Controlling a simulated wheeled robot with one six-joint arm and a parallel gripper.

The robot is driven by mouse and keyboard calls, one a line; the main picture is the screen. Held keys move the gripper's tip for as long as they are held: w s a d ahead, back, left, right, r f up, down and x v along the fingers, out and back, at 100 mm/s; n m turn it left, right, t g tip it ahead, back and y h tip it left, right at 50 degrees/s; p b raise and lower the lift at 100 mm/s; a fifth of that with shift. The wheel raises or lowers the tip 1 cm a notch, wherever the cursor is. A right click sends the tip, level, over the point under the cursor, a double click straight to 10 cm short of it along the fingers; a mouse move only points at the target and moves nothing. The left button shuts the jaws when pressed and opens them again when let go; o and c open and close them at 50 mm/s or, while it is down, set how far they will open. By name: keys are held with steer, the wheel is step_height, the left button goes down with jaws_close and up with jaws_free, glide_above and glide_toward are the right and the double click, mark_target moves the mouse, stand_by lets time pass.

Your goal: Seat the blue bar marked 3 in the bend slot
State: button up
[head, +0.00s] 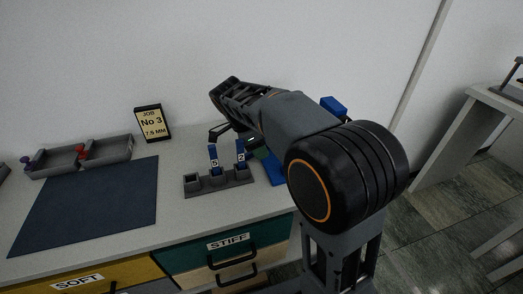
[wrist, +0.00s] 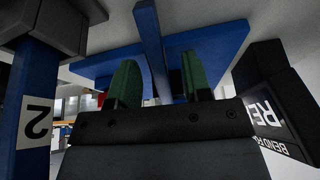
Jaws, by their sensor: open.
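My gripper (wrist: 160,62) is open, with its two green-padded fingers apart in the wrist view. A narrow blue upright (wrist: 151,45) shows between the fingers; no number is visible on it, so I cannot tell whether it is the bar marked 3. In the head view my arm hides most of the gripper. A grey rack (head: 219,186) holds a blue bar marked 5 (head: 213,158) and a blue bar marked 2 (head: 240,152); its left socket looks empty. The bar marked 2 also shows upside down in the wrist view (wrist: 37,75). The bend slot is not clearly visible.
A blue plate (wrist: 220,42) and a black block with a partly readable "BEND" label (wrist: 272,115) are close to my fingers. A job card reading No 3, 7.5 MM (head: 152,123) stands at the back. A dark mat (head: 88,205) is clear; trays (head: 107,150) lie behind it.

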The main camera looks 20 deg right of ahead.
jaws_close()
stand_by(0.4)
